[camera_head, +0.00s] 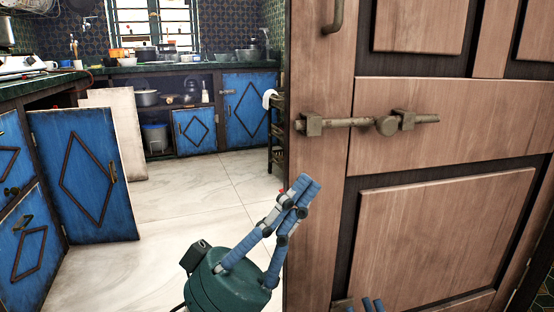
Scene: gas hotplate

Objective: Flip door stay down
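A brown wooden door (440,230) fills the right side, its left edge upright. A small metal piece (343,303) shows low on it at the bottom border; it may be the door stay, but most is cut off and I cannot tell if it is up or down. My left gripper (306,184) points up in front of the door's left edge, its two blue fingertips together, with nothing seen between them. My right gripper (372,305) shows only blue fingertips at the bottom border, just right of the metal piece; the rest is out of view.
A sliding bolt (385,124) runs across the door, with a pull handle (335,16) above. Left of the door is open tiled floor (195,190). A blue cabinet door (88,175) stands open at left. A dark rack (276,135) stands behind the door edge.

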